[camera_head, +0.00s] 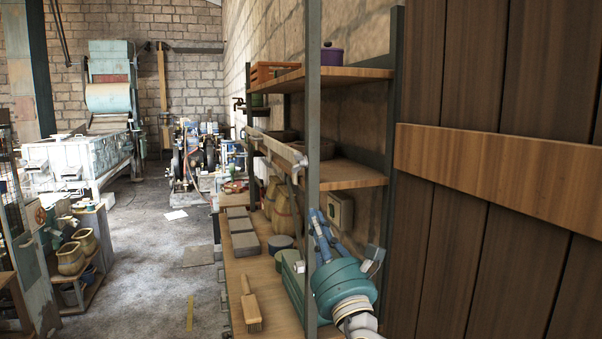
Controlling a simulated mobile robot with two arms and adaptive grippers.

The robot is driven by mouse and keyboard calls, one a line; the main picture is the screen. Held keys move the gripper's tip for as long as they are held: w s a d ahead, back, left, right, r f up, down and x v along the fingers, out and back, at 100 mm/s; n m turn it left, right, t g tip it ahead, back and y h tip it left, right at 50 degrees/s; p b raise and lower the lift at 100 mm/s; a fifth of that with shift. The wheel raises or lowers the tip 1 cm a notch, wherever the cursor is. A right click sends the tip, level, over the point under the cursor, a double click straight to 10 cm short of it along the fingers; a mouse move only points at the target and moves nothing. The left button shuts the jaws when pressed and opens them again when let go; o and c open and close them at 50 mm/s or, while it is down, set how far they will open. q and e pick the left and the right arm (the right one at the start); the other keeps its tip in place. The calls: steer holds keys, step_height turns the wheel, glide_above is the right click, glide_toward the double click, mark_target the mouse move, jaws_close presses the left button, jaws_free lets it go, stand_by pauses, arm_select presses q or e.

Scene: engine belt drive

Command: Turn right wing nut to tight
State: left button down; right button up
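The machine with dark wheels (193,158), which looks like the engine belt drive, stands far off on the floor at the back, near the end of the room. The right wing nut is too small to make out at this distance.
A wooden bench (262,290) with a brush (250,305) and grey blocks (242,243) runs along the right wall. A metal shelf post (312,100) stands close in front. A wooden door (480,230) fills the right. The grey floor (150,260) at centre left is mostly clear.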

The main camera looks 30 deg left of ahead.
arm_select(q)
steer(key=p, duration=0.5)
glide_toward(298, 162)
steer(key=w+a, duration=0.2)
steer(key=a, duration=0.3)
steer(key=shift+w+a+r, duration=0.25)
steer(key=shift+w+r, duration=0.25)
steer(key=shift+r, duration=0.1)
steer(key=shift+y, duration=0.4)
